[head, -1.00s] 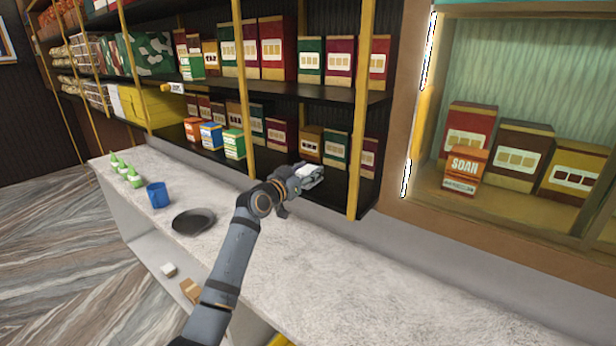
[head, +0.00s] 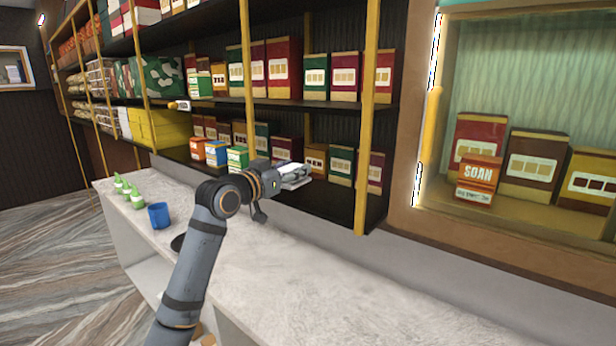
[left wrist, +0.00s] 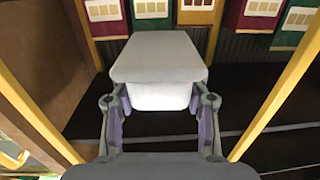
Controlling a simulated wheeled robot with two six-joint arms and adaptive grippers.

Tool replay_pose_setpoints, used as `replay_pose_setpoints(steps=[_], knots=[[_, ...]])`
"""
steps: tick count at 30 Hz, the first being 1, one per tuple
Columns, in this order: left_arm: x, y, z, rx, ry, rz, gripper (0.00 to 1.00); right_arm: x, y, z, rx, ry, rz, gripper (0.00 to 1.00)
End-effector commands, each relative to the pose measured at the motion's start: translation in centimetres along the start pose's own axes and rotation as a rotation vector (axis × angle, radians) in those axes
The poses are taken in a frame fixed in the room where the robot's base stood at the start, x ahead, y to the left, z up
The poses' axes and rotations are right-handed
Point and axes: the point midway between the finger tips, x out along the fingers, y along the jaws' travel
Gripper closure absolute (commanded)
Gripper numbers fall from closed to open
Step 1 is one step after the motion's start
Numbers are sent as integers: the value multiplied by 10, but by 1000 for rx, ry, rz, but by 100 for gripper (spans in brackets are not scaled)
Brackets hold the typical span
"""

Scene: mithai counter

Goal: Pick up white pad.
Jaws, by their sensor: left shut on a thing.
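The white pad (left wrist: 160,60) is a pale block that fills the middle of the left wrist view, between the two fingers. My left gripper (left wrist: 160,108) is shut on it, one finger on each side. In the head view the left gripper (head: 290,177) is raised above the counter in front of the lower shelf, and the pad (head: 296,171) shows as a small white patch at its tip. The fingers partly cover the pad there. My right gripper is not in view.
The pale counter (head: 290,275) runs below the arm, mostly clear. A blue cup (head: 158,215) and several green-topped bottles (head: 128,190) stand at its left; a dark plate (head: 178,243) is partly hidden by the arm. Shelves of boxes and a gold upright (head: 366,120) stand close behind.

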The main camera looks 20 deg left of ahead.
Motion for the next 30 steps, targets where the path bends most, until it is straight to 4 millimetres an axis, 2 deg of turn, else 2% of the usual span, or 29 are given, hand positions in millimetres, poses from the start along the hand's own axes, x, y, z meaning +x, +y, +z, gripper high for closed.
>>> replay_pose_setpoints(steps=[1, 6, 12, 19, 30], knots=[[-18, -2, 8, 13, 0, -5, 85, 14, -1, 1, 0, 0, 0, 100], [-67, -3, 9, 15, -4, -2, 85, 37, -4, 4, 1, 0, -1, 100], [-99, -6, 6, 9, -1, -4, 85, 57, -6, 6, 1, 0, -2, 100], [-115, -6, 3, 3, 0, 0, 85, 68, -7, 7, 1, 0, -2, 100], [-118, -6, 0, -1, 1, 1, 85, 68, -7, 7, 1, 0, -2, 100]])
